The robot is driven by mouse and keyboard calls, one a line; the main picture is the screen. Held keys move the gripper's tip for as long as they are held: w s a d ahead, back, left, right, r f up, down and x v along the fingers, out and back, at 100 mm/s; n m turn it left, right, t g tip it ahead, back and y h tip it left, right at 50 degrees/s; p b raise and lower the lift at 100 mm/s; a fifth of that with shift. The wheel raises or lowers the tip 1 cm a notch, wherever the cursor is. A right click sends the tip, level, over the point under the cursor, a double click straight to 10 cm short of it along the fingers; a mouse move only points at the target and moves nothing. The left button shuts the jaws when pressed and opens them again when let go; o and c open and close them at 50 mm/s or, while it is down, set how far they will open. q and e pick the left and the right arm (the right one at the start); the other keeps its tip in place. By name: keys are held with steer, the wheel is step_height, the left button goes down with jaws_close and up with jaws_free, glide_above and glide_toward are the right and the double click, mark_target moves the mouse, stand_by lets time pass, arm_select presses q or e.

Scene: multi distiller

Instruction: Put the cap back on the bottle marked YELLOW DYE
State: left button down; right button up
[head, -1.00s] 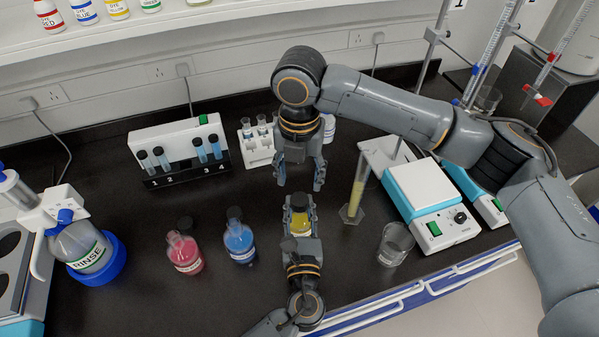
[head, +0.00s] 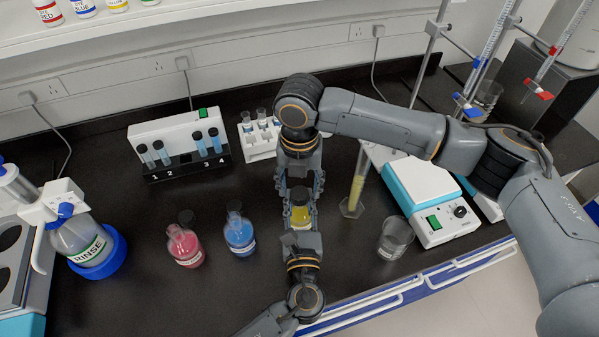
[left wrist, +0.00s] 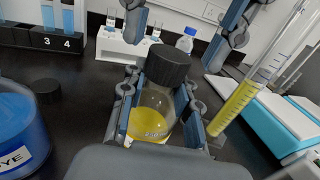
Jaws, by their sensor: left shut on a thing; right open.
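The yellow dye bottle (head: 301,217) stands upright on the bench, with yellow liquid low inside it. It also shows in the left wrist view (left wrist: 150,122), where a black cap (left wrist: 168,67) sits on top of its neck. How tightly the cap sits cannot be told. My left gripper (head: 301,226) is shut around the bottle's body from the front. My right gripper (head: 299,188) points down over the bottle, open, its fingers on either side above the cap and apart from it.
A red bottle (head: 184,248) and a blue bottle (head: 239,238) stand to the left. A cylinder with yellow liquid (head: 357,188), a beaker (head: 396,240) and a hotplate-like device (head: 420,190) are to the right. A white tube rack (head: 258,143) stands behind.

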mark_target(300, 211)
steer(key=shift+f, duration=1.05)
jaws_close()
steer(key=m, duration=0.4)
stand_by(0.5)
jaws_free()
